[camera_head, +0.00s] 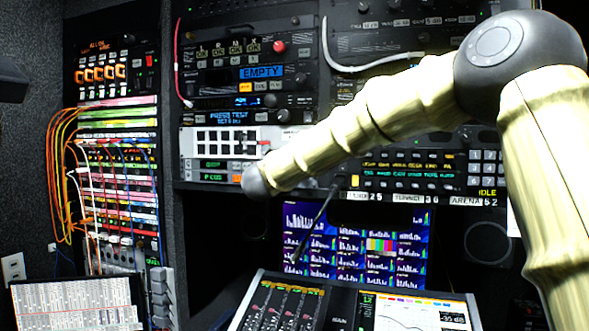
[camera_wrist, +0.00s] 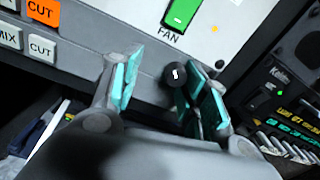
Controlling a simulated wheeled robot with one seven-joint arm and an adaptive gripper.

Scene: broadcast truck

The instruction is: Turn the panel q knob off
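In the wrist view, a small round black knob (camera_wrist: 176,74) with a white mark sits on the lower edge of a light grey panel (camera_wrist: 135,25). No "q" label is readable on it. My gripper (camera_wrist: 166,68) is open, with its teal-padded fingers on either side of the knob. The knob is nearer the right finger, and I cannot tell whether that finger touches it. A lit green rocker switch (camera_wrist: 182,14) labelled FAN is above the knob. In the head view my gripper is not visible, and I cannot pick out this knob there.
Orange and white CUT buttons (camera_wrist: 42,12) are left of my gripper in the wrist view. A dark unit (camera_wrist: 290,75) with green and yellow labels is at right. In the head view, a monitor (camera_head: 355,245) and a mixing console (camera_head: 285,305) stand below my arm.

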